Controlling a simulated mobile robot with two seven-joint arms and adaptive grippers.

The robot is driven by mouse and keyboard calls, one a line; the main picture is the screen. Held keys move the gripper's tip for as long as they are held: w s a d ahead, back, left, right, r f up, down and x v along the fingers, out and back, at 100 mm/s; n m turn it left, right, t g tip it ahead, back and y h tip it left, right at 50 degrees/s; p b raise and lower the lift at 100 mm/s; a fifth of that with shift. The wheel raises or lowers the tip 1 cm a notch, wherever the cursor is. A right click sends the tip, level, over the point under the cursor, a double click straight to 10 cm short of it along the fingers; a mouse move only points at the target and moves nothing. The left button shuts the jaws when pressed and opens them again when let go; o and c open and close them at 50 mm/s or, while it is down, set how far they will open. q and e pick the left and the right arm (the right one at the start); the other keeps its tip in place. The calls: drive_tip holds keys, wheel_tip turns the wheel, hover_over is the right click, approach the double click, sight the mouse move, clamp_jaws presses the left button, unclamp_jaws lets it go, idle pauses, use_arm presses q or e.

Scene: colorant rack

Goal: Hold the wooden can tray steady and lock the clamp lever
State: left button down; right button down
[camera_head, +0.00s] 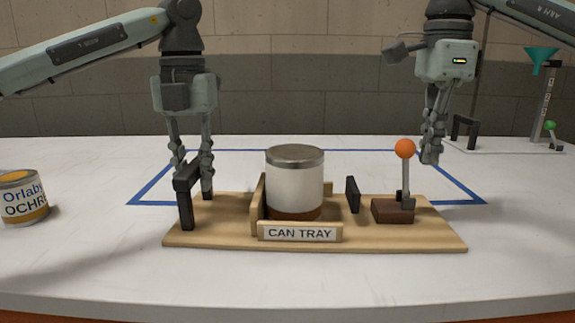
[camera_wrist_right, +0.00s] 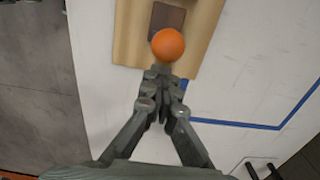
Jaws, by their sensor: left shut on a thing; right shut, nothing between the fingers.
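The wooden can tray (camera_head: 215,237), labelled "CAN TRAY", lies on the table with a white and brown can (camera_head: 294,180) standing in its wooden holder. My left gripper (camera_head: 192,172) is shut on the black handle (camera_head: 186,203) at the tray's left end. The clamp lever (camera_head: 406,177) stands about upright on a brown block (camera_head: 388,211), with an orange knob (camera_head: 405,148) on top. A black clamp pad (camera_head: 353,195) stands right of the can, with a gap. My right gripper (camera_head: 430,158) is shut and empty, just right of the knob; the knob (camera_wrist_right: 168,45) lies beyond its fingertips (camera_wrist_right: 163,78) in the right wrist view.
A blue outline (camera_head: 150,188) marks the table around the tray's back part. An ochre can (camera_head: 22,198) stands at the far left. A stand with a green funnel (camera_head: 541,60) is at the back right. The table in front of the tray is clear.

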drive_tip(key=shift+d, duration=0.15)
drive_tip(key=shift+d, duration=0.9)
drive_tip(key=shift+d, duration=0.1)
drive_tip(key=shift+d+r, duration=0.1)
drive_tip(key=shift+d, duration=0.8)
drive_tip(key=c, duration=2.2)
unclamp_jaws()
drive_tip(key=o, duration=0.4)
